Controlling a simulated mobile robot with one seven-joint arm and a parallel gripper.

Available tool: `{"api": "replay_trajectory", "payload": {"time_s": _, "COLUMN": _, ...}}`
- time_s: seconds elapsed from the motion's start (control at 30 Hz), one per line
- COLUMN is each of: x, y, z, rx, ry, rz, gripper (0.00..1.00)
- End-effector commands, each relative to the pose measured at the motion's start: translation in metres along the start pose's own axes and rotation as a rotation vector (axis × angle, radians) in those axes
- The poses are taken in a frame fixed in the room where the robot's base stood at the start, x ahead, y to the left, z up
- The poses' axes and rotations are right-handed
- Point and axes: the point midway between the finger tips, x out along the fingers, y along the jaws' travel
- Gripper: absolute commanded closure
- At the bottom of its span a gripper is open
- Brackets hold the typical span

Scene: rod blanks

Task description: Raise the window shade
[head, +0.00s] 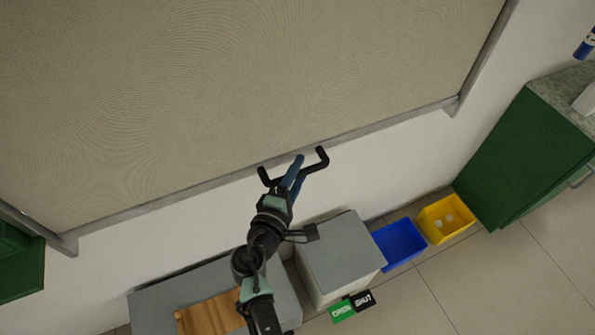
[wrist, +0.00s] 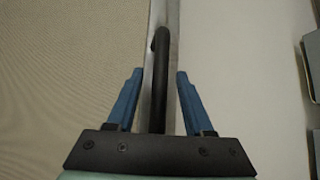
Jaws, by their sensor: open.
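The window shade (head: 230,80) is a large beige patterned panel, lowered over the wall, with a grey rail (head: 370,126) along its bottom edge. A black bracket-shaped handle (head: 322,160) sticks out from the middle of that rail. My gripper (head: 296,168) has blue fingers and is at the handle's middle stretch. In the wrist view my gripper (wrist: 156,78) is open, with one finger on each side of the black handle (wrist: 160,85). Gaps show between the handle and both fingers. The shade's cloth (wrist: 70,60) fills the left of that view.
Below are a grey cabinet (head: 340,250), a grey counter with a wooden board (head: 208,312), and a blue bin (head: 400,243). A yellow bin (head: 446,218) holds small pale items. A green cabinet (head: 525,155) stands at right. Green and black signs (head: 352,304) read OPEN and SHUT.

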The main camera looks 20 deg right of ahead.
Motion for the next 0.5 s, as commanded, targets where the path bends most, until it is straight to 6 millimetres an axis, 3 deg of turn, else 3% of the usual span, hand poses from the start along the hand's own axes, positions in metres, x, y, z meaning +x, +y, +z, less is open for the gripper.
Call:
{"api": "replay_trajectory", "payload": {"time_s": 0.13, "x": -0.0001, "y": 0.0000, "z": 0.0000, "rx": 0.000, "ry": 0.000, "rz": 0.000, "gripper": 0.48}}
{"api": "replay_trajectory", "payload": {"time_s": 0.4, "x": -0.0004, "y": 0.0000, "z": 0.0000, "rx": 0.000, "ry": 0.000, "rz": 0.000, "gripper": 0.97}}
{"api": "replay_trajectory", "payload": {"time_s": 0.5, "x": -0.0005, "y": 0.0000, "z": -0.0001, "rx": 0.000, "ry": 0.000, "rz": 0.000, "gripper": 1.00}}
